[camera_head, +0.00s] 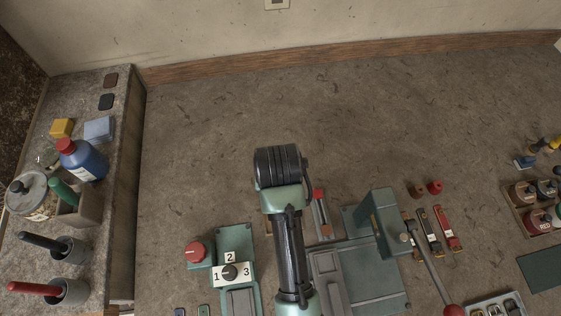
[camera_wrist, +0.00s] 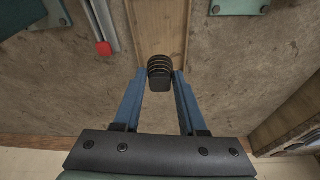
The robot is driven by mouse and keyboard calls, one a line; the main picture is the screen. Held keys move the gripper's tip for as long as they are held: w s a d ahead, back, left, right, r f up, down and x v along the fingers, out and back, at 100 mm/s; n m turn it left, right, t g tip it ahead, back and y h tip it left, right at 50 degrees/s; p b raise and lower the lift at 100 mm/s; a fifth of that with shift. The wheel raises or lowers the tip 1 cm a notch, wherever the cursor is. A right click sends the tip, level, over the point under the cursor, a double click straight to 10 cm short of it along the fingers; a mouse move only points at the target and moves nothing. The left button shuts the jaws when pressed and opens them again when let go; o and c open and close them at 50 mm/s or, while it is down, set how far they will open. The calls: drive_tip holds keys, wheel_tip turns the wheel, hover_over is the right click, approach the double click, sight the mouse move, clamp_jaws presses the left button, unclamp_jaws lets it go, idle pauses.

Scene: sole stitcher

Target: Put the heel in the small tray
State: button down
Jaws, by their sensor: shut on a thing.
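In the wrist view my gripper (camera_wrist: 163,76) has its two blue fingers closed on a small black, ridged heel (camera_wrist: 160,74). The heel is held between the fingertips, over or in front of a pale wooden strip (camera_wrist: 157,25); I cannot tell whether it touches it. In the head view my arm hides the gripper and the heel. A small grey tray (camera_head: 472,307) with several dark pieces is cut off at the lower right edge; I cannot tell if it is the small tray named.
A green machine (camera_head: 375,272) with a red-knobbed lever (camera_head: 453,311) stands right of my arm. A dial box (camera_head: 230,273) stands to the left. A counter (camera_head: 120,170) at left holds a blue bottle (camera_head: 85,162) and tools. A spool crate (camera_head: 538,234) is far right. The upper middle is clear.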

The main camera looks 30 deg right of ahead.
drive_tip(key=f, duration=0.3)
drive_tip(key=shift+s, duration=0.2)
drive_tip(key=shift+f, duration=2.15)
drive_tip(key=shift+w, duration=0.1)
drive_tip(key=shift+f, duration=0.15)
drive_tip(key=shift+c, duration=2.3)
unclamp_jaws()
